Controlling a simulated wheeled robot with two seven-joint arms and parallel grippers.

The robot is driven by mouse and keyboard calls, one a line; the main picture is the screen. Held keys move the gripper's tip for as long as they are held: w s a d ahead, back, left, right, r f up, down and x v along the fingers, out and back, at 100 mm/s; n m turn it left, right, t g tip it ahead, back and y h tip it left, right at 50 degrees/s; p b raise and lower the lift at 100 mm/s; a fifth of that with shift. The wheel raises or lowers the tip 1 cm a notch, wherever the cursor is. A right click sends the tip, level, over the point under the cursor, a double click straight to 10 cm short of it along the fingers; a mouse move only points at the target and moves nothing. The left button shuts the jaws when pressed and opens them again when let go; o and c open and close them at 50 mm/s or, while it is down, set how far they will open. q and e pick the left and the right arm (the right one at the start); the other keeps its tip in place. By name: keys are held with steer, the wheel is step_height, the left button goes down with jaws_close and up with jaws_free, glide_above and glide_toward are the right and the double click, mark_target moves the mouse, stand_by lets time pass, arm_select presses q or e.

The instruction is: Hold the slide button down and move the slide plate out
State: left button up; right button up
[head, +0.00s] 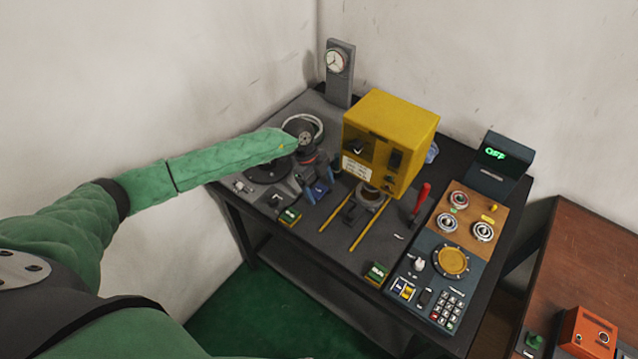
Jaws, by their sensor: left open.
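My left arm reaches in from the left. Its gripper (316,191) points down, open, over the dark bench, left of the yellow machine. Two small boxes with green buttons sit near the bench's front edge: a left button box (290,216) close to my left gripper, and a right button box (377,272). I cannot read which one is the slide button. The slide plate (369,199), dark with a round seat, is at the foot of the yellow machine, at the back end of two yellow rails (363,236). Its rear is hidden under the machine. My right gripper is not in view.
The yellow machine (408,118) stands behind the rails. A red-handled lever (420,200) rises to their right. A control panel (404,263) with dials and keypad fills the bench's right side, below a display reading OFF (494,153). A gauge (338,62) stands at the back.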

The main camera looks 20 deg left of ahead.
arm_select(q)
steer(key=shift+s+r, duration=0.1)
steer(key=c, duration=1)
steer(key=shift+c, duration=0.2)
